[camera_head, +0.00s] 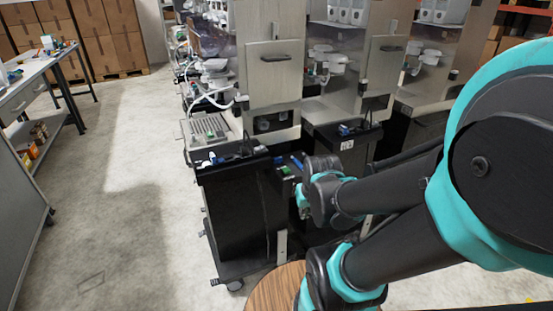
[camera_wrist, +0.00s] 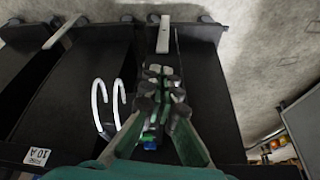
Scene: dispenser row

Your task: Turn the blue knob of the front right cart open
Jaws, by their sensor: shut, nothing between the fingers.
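The nearest black cart (camera_head: 235,215) stands left of my arm in the head view. Small blue parts show on its top, and a blue piece (camera_head: 296,162) shows at its right side close to my gripper; I cannot tell for sure which is the knob. In the wrist view a blue knob-like part (camera_wrist: 150,137) shows between my gripper's finger links, partly hidden by them. My gripper (camera_wrist: 162,80) is shut and empty over the black cart surface. Contact with the blue part cannot be made out. In the head view my wrist largely hides the fingers.
A second black cart stands behind, with a white label (camera_head: 347,145) and a blue part (camera_head: 345,130). Dispenser cabinets (camera_head: 270,75) rise above the carts. White curved tubes (camera_wrist: 106,100) lie beside my gripper. A round wooden top (camera_head: 275,285) is in front.

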